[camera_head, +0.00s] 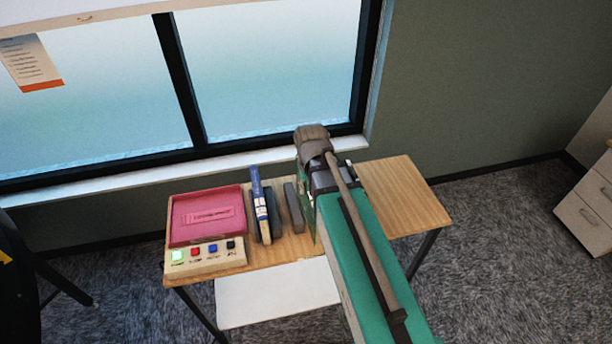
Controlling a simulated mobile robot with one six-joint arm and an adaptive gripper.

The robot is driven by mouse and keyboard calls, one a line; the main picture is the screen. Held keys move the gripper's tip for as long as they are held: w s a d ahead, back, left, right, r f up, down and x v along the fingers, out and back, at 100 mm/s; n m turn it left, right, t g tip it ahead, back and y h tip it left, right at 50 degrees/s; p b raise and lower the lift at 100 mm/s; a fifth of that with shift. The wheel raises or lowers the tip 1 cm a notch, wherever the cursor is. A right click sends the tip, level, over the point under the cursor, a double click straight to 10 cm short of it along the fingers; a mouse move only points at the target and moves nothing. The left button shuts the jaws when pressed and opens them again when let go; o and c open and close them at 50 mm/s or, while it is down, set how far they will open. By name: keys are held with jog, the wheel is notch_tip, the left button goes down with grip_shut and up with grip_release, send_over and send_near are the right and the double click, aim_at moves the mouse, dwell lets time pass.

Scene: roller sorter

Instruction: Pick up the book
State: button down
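My green arm reaches over the table from the lower right. My gripper is hidden behind the arm, so its fingers and anything in them do not show.
A pink tray unit (208,243) with coloured buttons sits at the table's left end. The wooden table (405,200) is bare to the right of my arm. A window with a sill (130,178) is behind. A drawer cabinet (590,210) stands far right.

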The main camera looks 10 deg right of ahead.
jog(key=shift+s+a+r+p, duration=0.1)
jog(key=shift+s+r+p, duration=0.25)
jog(key=shift+s, duration=0.45)
jog(key=shift+s+r+p, duration=0.1)
jog(key=shift+s+r, duration=0.3)
jog(key=shift+s, duration=0.4)
jog(key=w+r+m+t+y+p, duration=0.1)
jog(key=w+r+m+p, duration=0.1)
jog(key=w, duration=0.2)
jog(key=w+r+m+y+p, duration=0.1)
jog(key=w+r+m+p, duration=0.1)
jog(key=w, duration=0.3)
jog(key=w+r+m+t+y+p, duration=0.1)
jog(key=w+r+m, duration=0.2)
jog(key=w, duration=0.2)
jog(key=shift+w+a+t+y+p, duration=0.1)
jog(key=shift+a+t+y+p, duration=0.2)
jog(key=shift+p, duration=0.1)
jog(key=w+d+r+m+t+h+p, duration=0.1)
jog(key=w+r+m+t+p, duration=0.3)
jog(key=w+r+m, duration=0.3)
jog(key=w+r+t, duration=0.1)
jog(key=w, duration=0.4)
jog(key=shift+d+r+m+t, duration=0.15)
jog(key=shift+m+t, duration=0.15)
jog(key=shift+t, duration=0.1)
jog(key=shift+w, duration=0.1)
